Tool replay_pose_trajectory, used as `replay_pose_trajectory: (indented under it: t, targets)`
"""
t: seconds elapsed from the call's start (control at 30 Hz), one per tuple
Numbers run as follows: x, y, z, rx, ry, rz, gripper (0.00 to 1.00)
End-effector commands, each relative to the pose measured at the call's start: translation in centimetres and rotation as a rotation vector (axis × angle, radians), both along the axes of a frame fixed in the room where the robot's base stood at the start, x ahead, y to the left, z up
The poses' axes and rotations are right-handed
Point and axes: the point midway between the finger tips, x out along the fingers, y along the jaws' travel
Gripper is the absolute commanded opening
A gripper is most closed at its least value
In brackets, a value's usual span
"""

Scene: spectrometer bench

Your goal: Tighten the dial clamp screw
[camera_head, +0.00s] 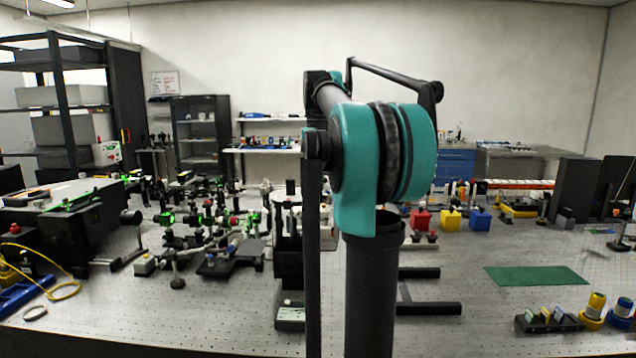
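My arm, dark and teal, rises through the middle of the head view and covers much of the bench behind it. My gripper is not in view. A dark and light upright instrument (289,240) stands just left of my arm and is partly hidden by it. I cannot make out a dial or a clamp screw at this distance; either may be behind my arm.
Many optical mounts crowd the perforated bench (140,320) on the left. Red (420,219), yellow (451,220) and blue (481,219) blocks stand right of my arm. A green mat (537,276) lies at right, with a dark rack (547,321) in front. Bare bench surrounds the mat.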

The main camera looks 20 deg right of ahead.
Motion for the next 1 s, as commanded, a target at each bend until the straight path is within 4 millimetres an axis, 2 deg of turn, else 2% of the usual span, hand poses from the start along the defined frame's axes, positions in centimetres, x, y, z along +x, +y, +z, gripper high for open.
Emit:
replay_pose_trajectory:
  t: [1.0]
  targets:
    - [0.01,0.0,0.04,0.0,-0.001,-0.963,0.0]
